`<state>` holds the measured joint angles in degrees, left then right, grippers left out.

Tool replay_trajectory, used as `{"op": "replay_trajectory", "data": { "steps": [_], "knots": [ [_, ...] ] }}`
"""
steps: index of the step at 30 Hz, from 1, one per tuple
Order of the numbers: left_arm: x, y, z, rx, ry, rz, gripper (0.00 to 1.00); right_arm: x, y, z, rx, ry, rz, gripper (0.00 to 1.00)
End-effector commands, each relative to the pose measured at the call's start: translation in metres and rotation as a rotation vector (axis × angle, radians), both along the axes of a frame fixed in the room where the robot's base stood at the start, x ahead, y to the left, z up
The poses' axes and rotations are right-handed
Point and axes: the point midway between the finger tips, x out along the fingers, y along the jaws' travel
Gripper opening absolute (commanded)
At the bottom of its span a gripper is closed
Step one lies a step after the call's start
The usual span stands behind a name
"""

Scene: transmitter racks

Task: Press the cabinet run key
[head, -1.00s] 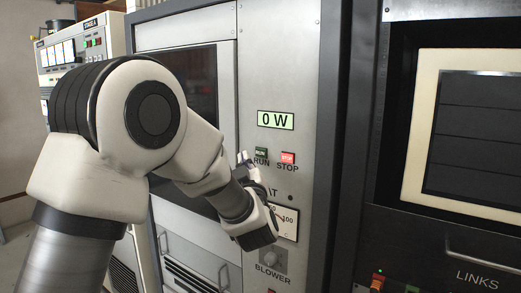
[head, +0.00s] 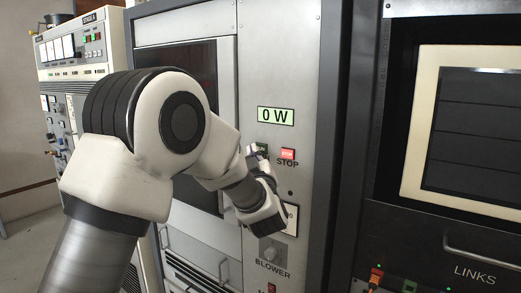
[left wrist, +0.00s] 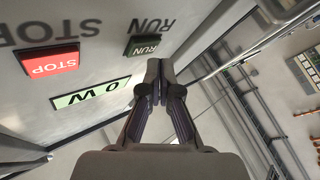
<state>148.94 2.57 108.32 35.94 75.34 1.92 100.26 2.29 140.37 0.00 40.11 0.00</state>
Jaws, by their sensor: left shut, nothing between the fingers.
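The green run key (head: 263,148) sits on the grey cabinet panel below the lit "0 W" display (head: 276,116). In the head view my left gripper (head: 252,152) covers most of it and its label. In the left wrist view the run key (left wrist: 145,46) shows dark green, just beyond and slightly left of the shut fingertips (left wrist: 159,68). The left gripper is shut and empty. I cannot tell whether the fingertips touch the key. My right gripper is not in view.
The red stop key (head: 288,154) is close to the right of the run key; it also shows in the left wrist view (left wrist: 50,62). A blower switch (head: 270,250) and a partly hidden meter (head: 290,219) are below. A dark rack with a handle stands at right.

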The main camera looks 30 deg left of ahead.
Motion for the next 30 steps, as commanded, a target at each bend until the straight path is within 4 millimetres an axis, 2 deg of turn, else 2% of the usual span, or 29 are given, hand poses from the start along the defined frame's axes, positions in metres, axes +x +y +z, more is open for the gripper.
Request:
{"op": "replay_trajectory", "data": {
  "steps": [20,30],
  "knots": [
    [0.0,0.0001,0.0001,0.0,0.0,0.0,0.0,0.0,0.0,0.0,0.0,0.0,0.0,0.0],
    [0.0081,-0.0006,0.0006,0.0,-0.001,0.0,0.0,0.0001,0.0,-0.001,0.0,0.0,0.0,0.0]
  ]
}}
